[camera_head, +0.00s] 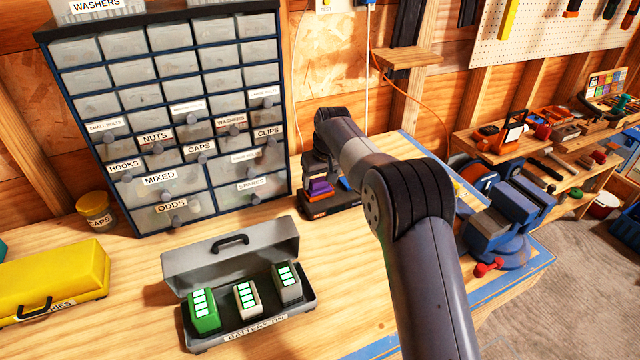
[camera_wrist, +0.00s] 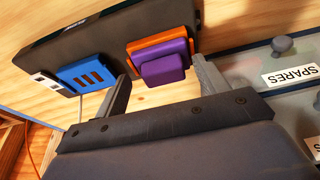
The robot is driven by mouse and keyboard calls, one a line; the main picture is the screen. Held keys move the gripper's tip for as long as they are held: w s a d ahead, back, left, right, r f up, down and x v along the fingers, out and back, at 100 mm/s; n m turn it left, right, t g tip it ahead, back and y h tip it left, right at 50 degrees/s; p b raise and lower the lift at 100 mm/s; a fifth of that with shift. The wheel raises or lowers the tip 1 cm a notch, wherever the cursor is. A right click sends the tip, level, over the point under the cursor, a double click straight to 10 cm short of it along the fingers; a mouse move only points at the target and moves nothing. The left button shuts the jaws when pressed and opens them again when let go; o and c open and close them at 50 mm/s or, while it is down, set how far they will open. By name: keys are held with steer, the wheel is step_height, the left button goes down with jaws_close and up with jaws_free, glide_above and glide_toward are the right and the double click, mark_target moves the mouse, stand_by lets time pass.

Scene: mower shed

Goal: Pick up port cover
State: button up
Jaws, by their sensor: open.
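The purple block also shows in the head view (camera_head: 320,187). My gripper (camera_wrist: 160,72) is open, its two fingers to either side of the purple block with gaps visible. Contact cannot be told. In the head view my wrist hides part of the dock.
A blue slotted piece (camera_wrist: 84,75) and a white piece (camera_wrist: 47,83) sit on the dock beside the purple block. An open battery tin (camera_head: 250,322) is at front left, a blue vise (camera_head: 508,212) at right.

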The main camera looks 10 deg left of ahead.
steer(key=shift+f, duration=0.1)
steer(key=shift+a, duration=0.25)
steer(key=c, duration=1.2)
steer(key=shift+w, duration=0.1)
